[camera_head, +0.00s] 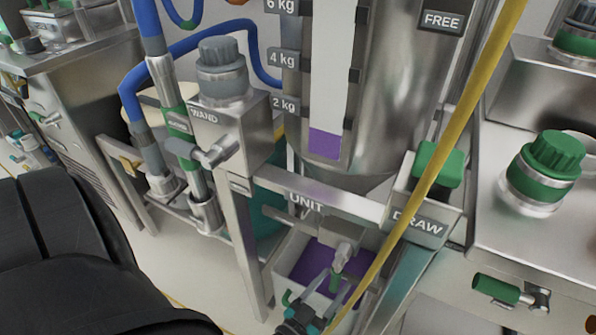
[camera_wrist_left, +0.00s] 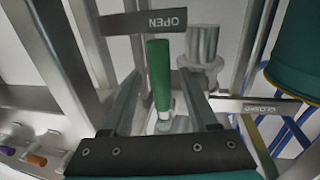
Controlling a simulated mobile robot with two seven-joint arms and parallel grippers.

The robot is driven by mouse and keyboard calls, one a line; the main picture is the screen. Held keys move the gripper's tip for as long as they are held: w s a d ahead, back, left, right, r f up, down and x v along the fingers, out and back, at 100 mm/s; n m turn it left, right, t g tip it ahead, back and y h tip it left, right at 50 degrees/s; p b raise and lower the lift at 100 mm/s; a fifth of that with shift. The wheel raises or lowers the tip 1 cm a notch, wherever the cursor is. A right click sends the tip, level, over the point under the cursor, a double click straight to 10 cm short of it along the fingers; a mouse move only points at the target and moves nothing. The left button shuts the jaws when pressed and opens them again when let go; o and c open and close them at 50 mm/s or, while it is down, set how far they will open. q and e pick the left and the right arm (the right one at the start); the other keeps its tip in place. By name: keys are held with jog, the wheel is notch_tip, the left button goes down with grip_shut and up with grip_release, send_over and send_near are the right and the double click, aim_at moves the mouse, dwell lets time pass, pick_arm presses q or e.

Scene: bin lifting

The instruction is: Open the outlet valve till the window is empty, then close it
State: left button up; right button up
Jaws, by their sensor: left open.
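The steel tank (camera_head: 405,110) has a tall window (camera_head: 331,60) with purple (camera_head: 323,145) only at its bottom, below the 2 kg mark. Under the tank, the outlet valve (camera_head: 343,238) sits above a pale bin with purple inside (camera_head: 312,262). My left gripper (camera_head: 328,288) is open just below the valve. In the left wrist view, the valve's green handle (camera_wrist_left: 159,75) stands between its open fingers, apart from both as far as I can see. The handle points at the OPEN plate (camera_wrist_left: 140,23); the CLOSED plate (camera_wrist_left: 272,108) is to the right. My right gripper is not in view.
A yellow pole (camera_head: 430,165) crosses in front of the tank. A steel frame leg (camera_head: 247,240) stands left of the bin. The WAND box (camera_head: 222,130) with blue hoses is at left, the DRAW box (camera_head: 424,215) at right. A green-capped fitting (camera_head: 545,165) tops the right bench.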

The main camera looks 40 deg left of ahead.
pick_arm(q)
jog(key=s+p, duration=0.2)
jog(key=s, duration=1.1)
jog(key=shift+d, duration=0.35)
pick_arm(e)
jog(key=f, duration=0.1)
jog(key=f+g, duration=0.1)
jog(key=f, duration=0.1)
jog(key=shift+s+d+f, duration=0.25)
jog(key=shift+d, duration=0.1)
